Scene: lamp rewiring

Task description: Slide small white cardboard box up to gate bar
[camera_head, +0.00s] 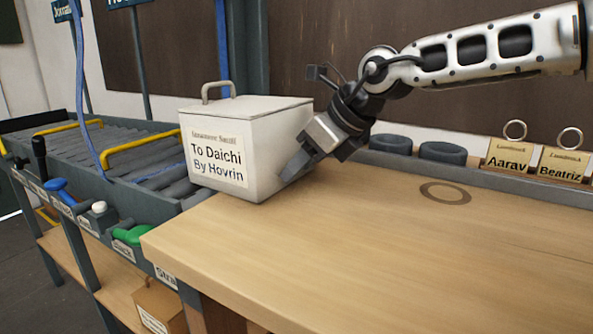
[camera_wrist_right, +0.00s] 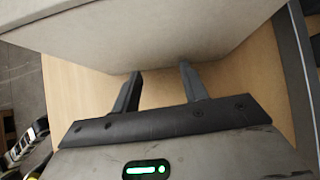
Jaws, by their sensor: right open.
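The small white cardboard box (camera_head: 258,133) stands upright at the left end of the wooden table, next to the roller conveyor. Its label reads "To Daichi By Hovrin", and a grey handle is on its lid. A yellow bar (camera_head: 147,143) crosses the rollers left of the box; I cannot tell whether it is the gate bar. My right gripper (camera_head: 287,178) is low at the box's right side, its fingers close to or touching the wall. In the right wrist view, the gripper (camera_wrist_right: 160,82) has its fingers apart with the box wall (camera_wrist_right: 150,30) right ahead. My left gripper is not in view.
The roller conveyor (camera_head: 60,148) runs left, with another yellow bar (camera_head: 68,127) farther along. Coloured levers, including a green one (camera_head: 131,235), line its front edge. Two dark rings (camera_head: 442,153) and name tags (camera_head: 507,153) stand along the back. The table's middle (camera_head: 400,240) is clear.

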